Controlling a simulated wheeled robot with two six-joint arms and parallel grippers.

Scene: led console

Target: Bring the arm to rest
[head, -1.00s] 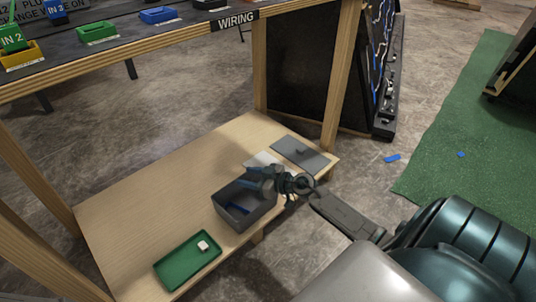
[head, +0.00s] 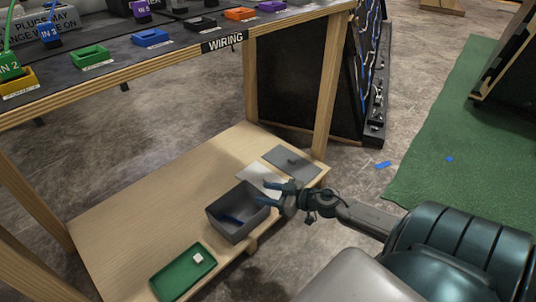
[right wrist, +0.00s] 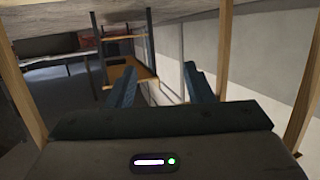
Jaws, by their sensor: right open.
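My right gripper (head: 272,194) is open and empty. In the head view it appears over the right rim of a dark grey box (head: 238,232) on the low wooden shelf (head: 150,190). A blue item (head: 232,219) lies inside the box. In the right wrist view the two blue-grey fingers (right wrist: 159,88) stand apart with nothing between them. My left gripper is in neither view.
A green tray (head: 165,285) with a small white block (head: 198,258) lies on the shelf. A grey lid-like plate (head: 291,164) and a white sheet (head: 258,178) lie behind the box. Above is the wiring bench (head: 120,62) with coloured sockets. Small blue pieces (head: 382,165) lie on the floor.

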